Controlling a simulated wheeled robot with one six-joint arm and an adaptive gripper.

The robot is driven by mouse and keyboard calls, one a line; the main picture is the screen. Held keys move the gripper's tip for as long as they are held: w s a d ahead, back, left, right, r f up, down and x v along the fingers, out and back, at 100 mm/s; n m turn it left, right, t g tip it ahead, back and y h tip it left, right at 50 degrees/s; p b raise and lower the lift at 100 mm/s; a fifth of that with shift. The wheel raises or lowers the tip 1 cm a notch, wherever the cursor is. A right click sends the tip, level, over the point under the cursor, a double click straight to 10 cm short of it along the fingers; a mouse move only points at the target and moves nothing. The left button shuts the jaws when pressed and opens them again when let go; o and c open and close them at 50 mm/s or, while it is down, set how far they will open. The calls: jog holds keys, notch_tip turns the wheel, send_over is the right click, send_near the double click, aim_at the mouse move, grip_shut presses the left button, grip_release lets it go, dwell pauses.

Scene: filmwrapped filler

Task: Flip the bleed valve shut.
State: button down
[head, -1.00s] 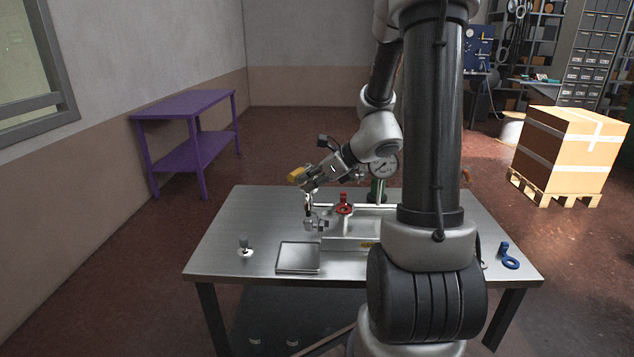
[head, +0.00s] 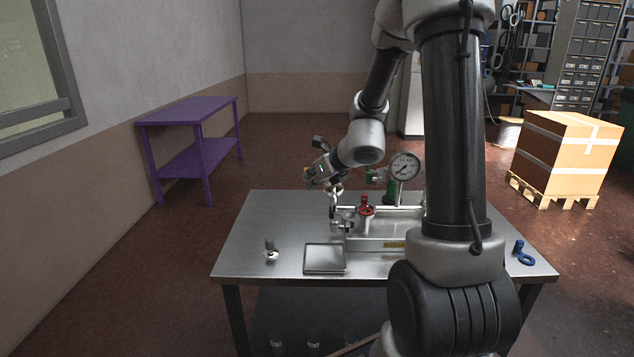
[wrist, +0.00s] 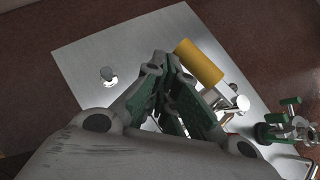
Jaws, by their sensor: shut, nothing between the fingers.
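The bleed valve appears to be the small silver valve (head: 344,221) at the left end of the metal block. Its yellow grip (wrist: 198,62) sits just right of my fingers in the wrist view, close to the right finger. I cannot tell if they touch. A silver stem (head: 333,199) runs between valve and gripper. My gripper, also in the wrist view (wrist: 162,64), is shut and empty, above the valve.
A red handwheel (head: 366,209) and a round gauge (head: 404,166) stand right of the valve. The table's left part is mostly clear.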

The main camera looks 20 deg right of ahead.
jog(key=shift+w+a, duration=0.2)
jog(key=shift+w, duration=0.55)
dwell(0.3)
